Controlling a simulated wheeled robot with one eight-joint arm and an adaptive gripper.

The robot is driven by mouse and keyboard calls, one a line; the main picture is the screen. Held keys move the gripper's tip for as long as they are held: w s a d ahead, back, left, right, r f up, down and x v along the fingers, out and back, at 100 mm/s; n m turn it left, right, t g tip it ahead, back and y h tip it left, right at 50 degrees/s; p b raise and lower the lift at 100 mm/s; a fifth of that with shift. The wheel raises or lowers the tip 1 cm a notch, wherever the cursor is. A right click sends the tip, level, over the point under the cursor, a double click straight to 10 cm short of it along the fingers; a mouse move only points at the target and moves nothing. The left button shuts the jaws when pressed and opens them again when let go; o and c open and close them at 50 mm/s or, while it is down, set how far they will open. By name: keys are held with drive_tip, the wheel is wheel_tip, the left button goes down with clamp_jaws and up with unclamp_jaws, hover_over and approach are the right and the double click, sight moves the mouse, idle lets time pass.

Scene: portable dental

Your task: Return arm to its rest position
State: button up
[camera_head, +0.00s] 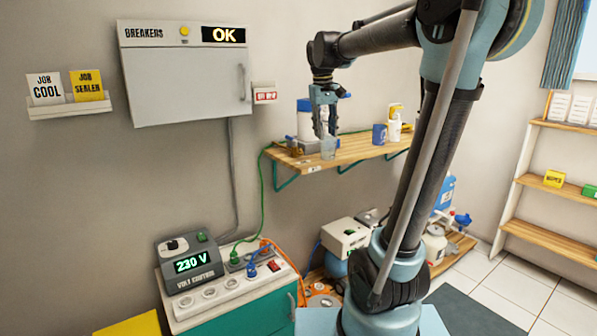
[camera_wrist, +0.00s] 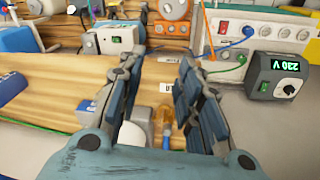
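My arm (camera_head: 432,140) rises from its base and reaches left over the wooden wall shelf (camera_head: 350,150). My gripper (camera_head: 325,128) points down above the shelf's left part. In the wrist view my gripper (camera_wrist: 158,72) shows two fingers clearly apart, with nothing clamped between their tips. A white container with a blue band (camera_head: 304,118) stands close behind the gripper.
The breaker box (camera_head: 185,80) reads OK. Below, the volt control unit (camera_head: 190,262) reads 230 V beside sockets with coloured cables. Open air lies above the shelf.

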drive_tip(key=s+d+f+m, duration=0.2)
drive_tip(key=s+d+f, duration=0.3)
drive_tip(key=s+f, duration=0.8)
drive_tip(key=s+d+f+m+y, duration=0.1)
drive_tip(key=s+d+f, duration=0.4)
drive_tip(key=s+f, duration=0.9)
drive_tip(key=shift+s+m+t, duration=0.4)
drive_tip(key=shift+s+m, duration=0.05)
drive_tip(key=shift+m, duration=0.05)
